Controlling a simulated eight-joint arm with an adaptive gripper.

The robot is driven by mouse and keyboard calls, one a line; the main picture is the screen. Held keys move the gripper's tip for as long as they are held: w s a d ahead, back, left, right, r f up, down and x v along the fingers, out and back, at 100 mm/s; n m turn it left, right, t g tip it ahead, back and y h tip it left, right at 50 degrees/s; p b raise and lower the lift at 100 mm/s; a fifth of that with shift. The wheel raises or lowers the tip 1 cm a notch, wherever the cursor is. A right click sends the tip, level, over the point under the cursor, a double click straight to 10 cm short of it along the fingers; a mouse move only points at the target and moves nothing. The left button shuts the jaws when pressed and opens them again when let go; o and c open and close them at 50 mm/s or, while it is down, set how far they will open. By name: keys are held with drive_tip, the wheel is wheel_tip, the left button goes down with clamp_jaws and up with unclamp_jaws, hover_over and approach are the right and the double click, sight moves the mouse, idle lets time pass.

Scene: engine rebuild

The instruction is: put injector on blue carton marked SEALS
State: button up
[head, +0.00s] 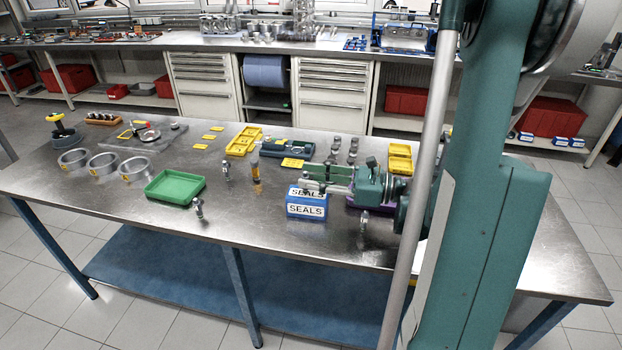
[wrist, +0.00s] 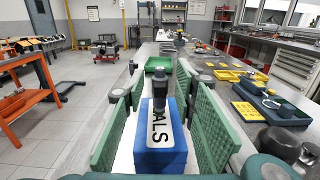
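The blue carton marked SEALS (head: 306,209) stands on the steel table; it also shows in the wrist view (wrist: 160,160) below my fingers. My gripper (head: 313,178) is over the carton, its green pads apart on both sides of a dark, upright injector-like part (wrist: 156,92). Clear gaps show between that part and the pads. It appears to stand on the carton's labelled top, but its foot is hard to make out. In the head view my gripper mostly hides it. Similar small metal parts stand on the table left of the carton (head: 198,207) and right of it (head: 364,222).
A green tray (head: 175,186) lies left of the carton. Yellow trays (head: 243,141) and a dark blue-green tray (head: 287,148) lie behind it. Metal rings (head: 104,166) stand at the far left. The front table edge between green tray and carton is mostly clear.

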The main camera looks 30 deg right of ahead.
drive_tip(key=shift+r, duration=0.2)
drive_tip(key=p+v, duration=0.2)
drive_tip(key=v, duration=1)
idle(0.4)
idle(0.6)
